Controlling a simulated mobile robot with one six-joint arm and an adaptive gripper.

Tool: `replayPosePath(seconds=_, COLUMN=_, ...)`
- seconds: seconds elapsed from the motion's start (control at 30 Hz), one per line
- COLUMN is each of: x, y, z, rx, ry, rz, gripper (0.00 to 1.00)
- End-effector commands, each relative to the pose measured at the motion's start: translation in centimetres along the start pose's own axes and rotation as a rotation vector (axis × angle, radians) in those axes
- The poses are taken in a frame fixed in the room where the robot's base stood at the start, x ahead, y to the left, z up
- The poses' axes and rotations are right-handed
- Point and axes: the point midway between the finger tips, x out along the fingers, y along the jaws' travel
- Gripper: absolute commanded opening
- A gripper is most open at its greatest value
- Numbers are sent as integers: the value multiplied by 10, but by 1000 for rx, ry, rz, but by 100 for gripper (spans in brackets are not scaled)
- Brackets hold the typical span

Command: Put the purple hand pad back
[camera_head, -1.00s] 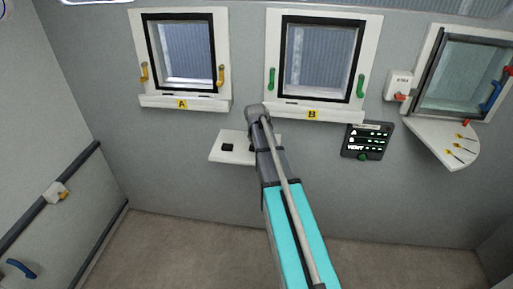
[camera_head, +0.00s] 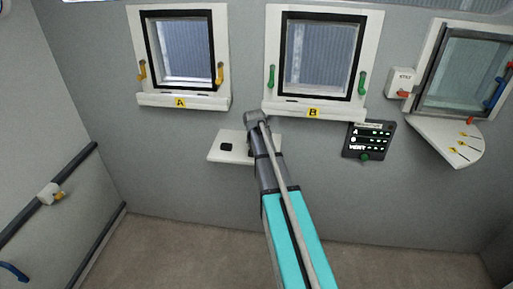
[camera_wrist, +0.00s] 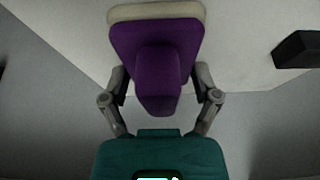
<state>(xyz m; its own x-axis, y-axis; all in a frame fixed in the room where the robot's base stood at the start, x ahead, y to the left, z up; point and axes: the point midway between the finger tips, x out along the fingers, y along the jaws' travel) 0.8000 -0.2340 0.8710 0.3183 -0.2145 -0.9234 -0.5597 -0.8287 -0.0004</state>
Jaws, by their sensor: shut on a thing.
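The purple hand pad (camera_wrist: 157,45) fills the upper middle of the wrist view. It has a purple grip block and a pale layer along its far edge. My gripper (camera_wrist: 160,95) is shut on its grip block, one finger on each side. A white shelf (camera_wrist: 240,50) lies beyond the pad; I cannot tell whether they touch. In the head view the same shelf (camera_head: 222,157) juts from the wall under the windows, and my arm hides the pad and gripper.
A black block (camera_head: 226,147) sits on the shelf's left part and shows at right in the wrist view (camera_wrist: 298,49). Windows A (camera_head: 181,97) and B (camera_head: 313,107) are above. A dark panel (camera_head: 369,140) is to the right, beside a corner shelf (camera_head: 447,143).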

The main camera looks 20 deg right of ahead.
Motion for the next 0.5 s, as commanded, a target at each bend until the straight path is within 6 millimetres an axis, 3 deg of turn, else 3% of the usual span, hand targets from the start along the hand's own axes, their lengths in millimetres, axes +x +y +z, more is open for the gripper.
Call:
replayPosePath(seconds=0.27, x=2, y=0, z=1, rx=0, ry=0, rz=0, gripper=41)
replayPosePath(seconds=0.3, x=2, y=0, z=1, rx=-1, ry=0, rz=0, gripper=81)
replayPosePath(seconds=0.4, x=1, y=0, z=1, rx=-1, ry=0, rz=0, gripper=100)
replayPosePath(seconds=0.5, x=1, y=-1, z=1, rx=-1, ry=0, rz=0, gripper=100)
